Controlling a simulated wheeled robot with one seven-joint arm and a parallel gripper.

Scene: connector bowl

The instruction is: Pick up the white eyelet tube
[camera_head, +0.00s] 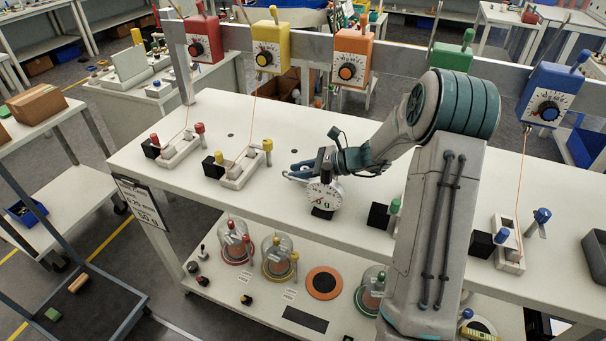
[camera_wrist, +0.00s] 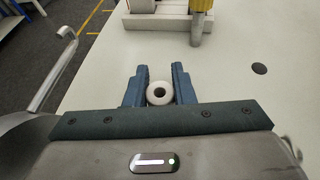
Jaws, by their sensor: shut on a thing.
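The white eyelet tube (camera_wrist: 159,102) shows end-on in the wrist view as a white ring with a dark hole. It sits between the two blue fingers of my gripper (camera_wrist: 159,80), which are shut on it. In the head view my gripper (camera_head: 299,170) is low over the middle of the white bench (camera_head: 235,120), pointing left. The tube is too small and too covered by the fingers to make out there. I cannot tell whether it touches the bench top.
A dial gauge (camera_head: 325,195) is just below my gripper in the head view. A white fixture with a yellow-topped post (camera_head: 267,146) stands to the left, another with a red-topped post (camera_head: 199,130) beyond it. Coloured dial boxes (camera_head: 271,47) hang on the rail behind.

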